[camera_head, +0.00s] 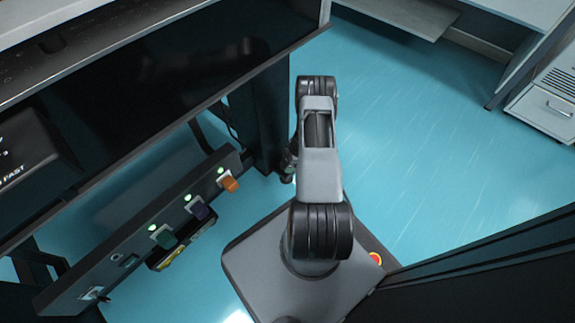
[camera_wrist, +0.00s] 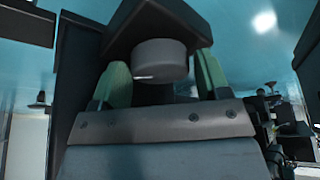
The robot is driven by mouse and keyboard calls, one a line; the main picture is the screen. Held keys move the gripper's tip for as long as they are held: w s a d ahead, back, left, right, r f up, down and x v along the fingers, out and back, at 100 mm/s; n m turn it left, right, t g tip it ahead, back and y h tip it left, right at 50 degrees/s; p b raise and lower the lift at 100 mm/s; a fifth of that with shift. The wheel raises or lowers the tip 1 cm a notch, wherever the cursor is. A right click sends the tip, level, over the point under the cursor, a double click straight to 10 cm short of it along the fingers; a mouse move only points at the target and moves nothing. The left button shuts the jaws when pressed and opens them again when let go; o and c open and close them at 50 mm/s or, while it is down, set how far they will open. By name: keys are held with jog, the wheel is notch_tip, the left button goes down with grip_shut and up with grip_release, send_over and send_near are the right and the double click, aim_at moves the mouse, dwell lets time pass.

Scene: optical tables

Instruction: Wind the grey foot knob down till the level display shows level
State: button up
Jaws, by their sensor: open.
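The grey foot knob (camera_wrist: 160,60) shows in the wrist view as a short round cylinder under a dark block (camera_wrist: 165,25). My gripper (camera_wrist: 161,72) has its two green fingers on either side of the knob, the left one (camera_wrist: 114,84) and the right one (camera_wrist: 210,74). The jaws are open, with the knob between the fingertips; a small gap seems to show at the left, and contact at the right cannot be told. In the camera_head view my arm hides the knob. I cannot make out a level display reading in either view.
A dark rail (camera_head: 120,240) with green lights and green, purple and orange connectors runs along the table's lower side, left of my arm. A black box marked FAST (camera_head: 25,150) sits at far left. Blue floor (camera_head: 430,140) is open to the right; a white cabinet (camera_head: 545,110) stands beyond.

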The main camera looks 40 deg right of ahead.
jog(key=shift+f, duration=0.2)
jog(key=shift+c, duration=0.2)
jog(key=c, duration=0.6)
jog(key=m+t+p, duration=0.1)
jog(key=m, duration=0.2)
jog(key=shift+s+a+m+h+p, duration=0.1)
jog(key=shift+m+h+p, duration=0.2)
jog(key=shift+m+h, duration=0.1)
jog(key=shift+a+m+t+h, duration=0.1)
jog(key=shift+m+t+h, duration=0.25)
jog(key=shift+m, duration=0.9)
jog(key=shift+a+m+t+h, duration=0.15)
jog(key=shift+m+h, duration=0.3)
jog(key=shift+m, duration=0.8)
jog(key=shift+d, duration=0.1)
